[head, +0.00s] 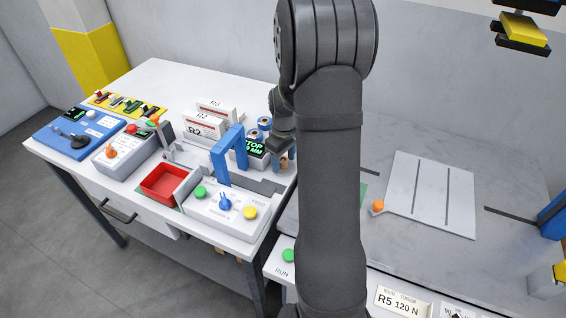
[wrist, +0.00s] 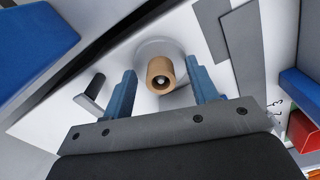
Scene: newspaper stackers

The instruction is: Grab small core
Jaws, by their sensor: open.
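A small brown core (wrist: 160,76), a short hollow tube with a pale pin in its bore, stands on a round pale base in the wrist view. My gripper (wrist: 161,68) is open, with one blue finger on each side of the core. Gaps show between the core and both fingers, and no contact is visible. In the head view my gripper (head: 281,148) is low over the back right of the white table, partly hidden by my arm. A tan piece (head: 284,164) shows just below it, too small to make out clearly.
A blue arch (head: 228,156) and a box with a green display (head: 252,152) stand left of my gripper. Blue-ended rolls (head: 264,122) are behind. A red tray (head: 164,183) and button panel (head: 224,208) are nearer. A dark post (wrist: 90,95) stands left of the fingers.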

